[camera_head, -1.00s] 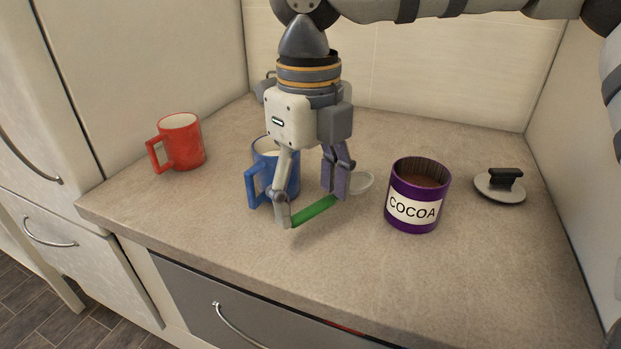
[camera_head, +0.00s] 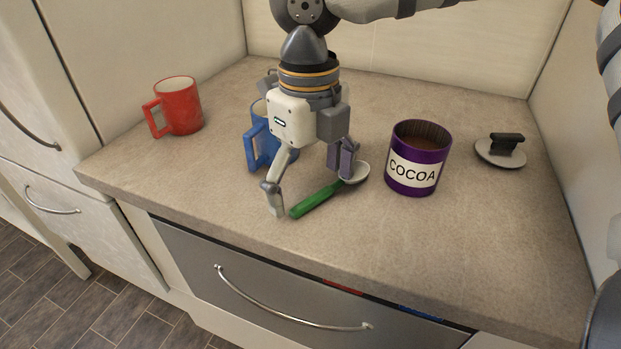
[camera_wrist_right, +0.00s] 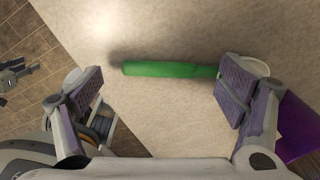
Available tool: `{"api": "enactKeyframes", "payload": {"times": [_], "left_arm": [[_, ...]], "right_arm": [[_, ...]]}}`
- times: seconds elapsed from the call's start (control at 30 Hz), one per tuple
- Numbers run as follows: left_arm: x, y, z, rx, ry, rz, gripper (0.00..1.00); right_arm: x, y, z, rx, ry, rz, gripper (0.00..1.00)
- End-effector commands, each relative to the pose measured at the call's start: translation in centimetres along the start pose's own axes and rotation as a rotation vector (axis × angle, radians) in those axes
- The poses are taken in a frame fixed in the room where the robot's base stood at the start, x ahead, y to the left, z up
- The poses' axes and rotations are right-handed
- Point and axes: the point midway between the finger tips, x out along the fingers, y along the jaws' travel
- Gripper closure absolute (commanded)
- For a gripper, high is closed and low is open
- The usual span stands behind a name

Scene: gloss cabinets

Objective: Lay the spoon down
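The spoon has a green handle (camera_head: 315,199) and a pale bowl (camera_head: 356,172). It appears to lie flat on the counter (camera_head: 240,233), bowl to the right, in front of the blue mug. My right gripper (camera_head: 309,186) points down over the spoon with its fingers spread wide. In the right wrist view the green handle (camera_wrist_right: 170,69) lies lengthwise across the gap between the fingers (camera_wrist_right: 160,88); the right finger is close to the bowl end. I cannot tell whether that finger touches it. My left gripper is not recognisable in these views.
A blue mug (camera_head: 257,143) stands just behind my right gripper, partly hidden. A red mug (camera_head: 179,107) is at left. The purple cocoa tin (camera_head: 407,180), open, stands right of the spoon; a lid with a black knob (camera_head: 506,146) lies farther right. The front right counter is clear.

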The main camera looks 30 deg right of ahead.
Motion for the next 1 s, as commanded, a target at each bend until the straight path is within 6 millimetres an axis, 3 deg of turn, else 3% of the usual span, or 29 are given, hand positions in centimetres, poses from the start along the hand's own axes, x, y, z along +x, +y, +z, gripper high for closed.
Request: {"api": "enactKeyframes", "payload": {"times": [0.27,0.6,0.7,1.0], "left_arm": [[0.0,0.0,0.0,0.0,0.0,0.0,0.64],[0.0,0.0,0.0,0.0,0.0,0.0,0.64],[0.0,0.0,0.0,0.0,0.0,0.0,0.64],[0.0,0.0,0.0,0.0,0.0,0.0,0.64]], "right_arm": [[-0.8,0.0,0.1,0.0,-0.002,-0.002,0.11],[-9.4,0.0,0.0,0.0,-0.004,-0.001,0.11],[-11.0,0.0,0.1,0.002,-0.003,-0.001,0.11],[-12.1,0.0,0.0,-0.001,0.0,0.001,0.11]]}}
